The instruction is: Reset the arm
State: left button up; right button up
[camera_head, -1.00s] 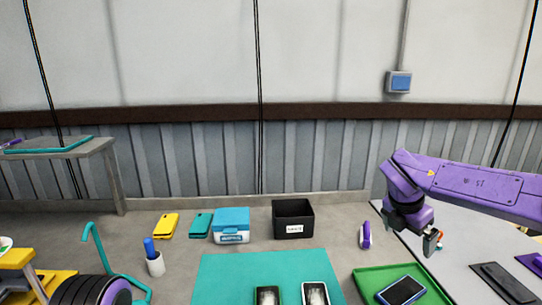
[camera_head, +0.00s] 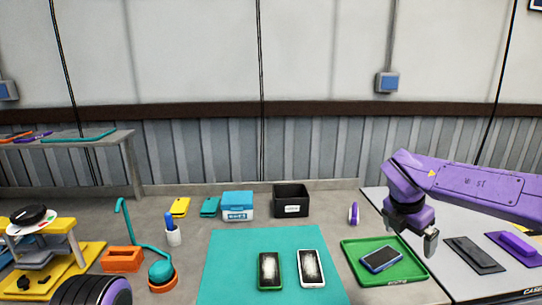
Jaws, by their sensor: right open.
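My right arm (camera_head: 465,187) is purple and comes in from the right edge. Its dark gripper (camera_head: 430,244) hangs open and empty, pointing down at the right side of the green tray (camera_head: 410,282). I cannot tell its height above the tray. A blue-screened phone (camera_head: 381,259) lies in that tray. A rounded purple and black part of my left arm (camera_head: 92,292) shows at the bottom left; the left gripper is out of view.
A teal mat (camera_head: 230,265) holds a green-framed phone (camera_head: 270,270) and a white-framed phone (camera_head: 312,267). Behind stand a blue-lidded box (camera_head: 238,206) and a black bin (camera_head: 291,201). A purple block (camera_head: 517,249) and a dark slab (camera_head: 475,255) lie at right.

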jog(key=s+d+f+n+t+h, duration=0.1)
jog(key=s+f+n+t+h, duration=0.2)
jog(key=f+n, duration=0.85)
jog(key=s+d+f+n+h, duration=0.1)
jog(key=s+f+n+h, duration=0.2)
jog(key=s+f+n, duration=0.8)
jog(key=s+a+f+n+g+y, duration=0.1)
jog(key=s+a+f+n+y, duration=0.15)
jog(key=s+f+n, duration=0.75)
jog(key=s+a+f+n+g+y, duration=0.1)
jog(key=s+f+n+y, duration=0.3)
jog(key=s+f+n, duration=0.65)
pick_arm(q)
notch_tip(320, 180, down, 10)
jog(key=b, duration=1)
jog(key=shift+s, duration=0.2)
pick_arm(e)
notch_tip(320, 180, down, 8)
jog(key=s+m, duration=0.1)
jog(key=s, duration=0.1)
jog(key=shift+a, duration=0.25)
pick_arm(q)
jog(key=shift+f, duration=0.1)
pick_arm(e)
jog(key=shift+r, duration=0.1)
